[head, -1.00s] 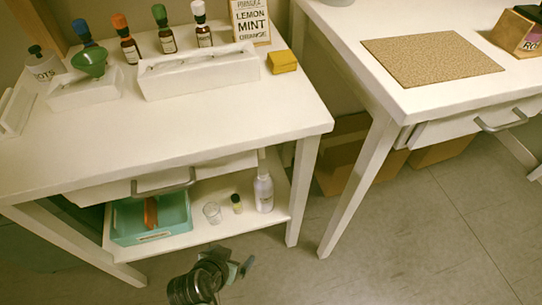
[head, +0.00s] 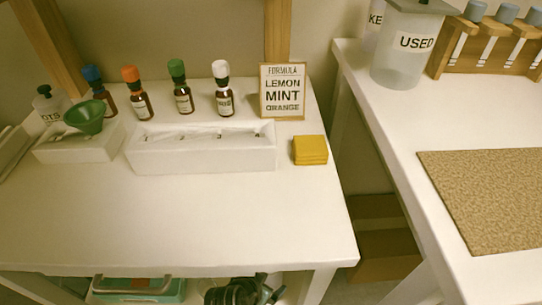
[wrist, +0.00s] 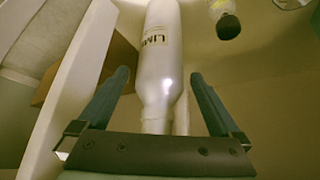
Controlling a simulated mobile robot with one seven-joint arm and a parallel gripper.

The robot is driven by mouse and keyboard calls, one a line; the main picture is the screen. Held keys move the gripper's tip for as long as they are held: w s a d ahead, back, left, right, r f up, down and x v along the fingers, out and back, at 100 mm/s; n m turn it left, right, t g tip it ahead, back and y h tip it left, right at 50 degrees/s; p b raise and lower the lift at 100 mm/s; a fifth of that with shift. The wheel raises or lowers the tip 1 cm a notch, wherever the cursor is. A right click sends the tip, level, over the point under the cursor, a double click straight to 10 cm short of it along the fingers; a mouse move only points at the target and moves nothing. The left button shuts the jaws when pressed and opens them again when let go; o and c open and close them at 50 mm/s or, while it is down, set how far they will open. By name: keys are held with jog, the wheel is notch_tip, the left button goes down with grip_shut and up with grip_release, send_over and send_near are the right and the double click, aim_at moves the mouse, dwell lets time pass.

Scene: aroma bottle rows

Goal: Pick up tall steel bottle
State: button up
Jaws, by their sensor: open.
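The tall steel bottle (wrist: 160,60) is pale silver-grey with dark lettering that begins "LIM". In the wrist view it runs up the middle, its narrow neck towards my gripper's palm. My gripper (wrist: 160,75) is open, with one finger on each side of the bottle and visible space between each finger and its surface. In the head view the bottle is hidden below the tabletop; only a dark part of my arm shows at the bottom edge.
A small dark-capped bottle (wrist: 228,22) stands near the steel bottle. A pale table leg (wrist: 75,85) and a cardboard box (wrist: 118,52) lie to the left. Above is the white tabletop (head: 200,215) with a white tray (head: 200,158), dropper bottles and yellow pads (head: 309,151).

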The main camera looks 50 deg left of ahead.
jog(key=x, duration=0.3)
jog(key=shift+b, duration=0.4)
jog(key=shift+r, duration=0.1)
grip_shut()
jog(key=shift+a+r, duration=0.1)
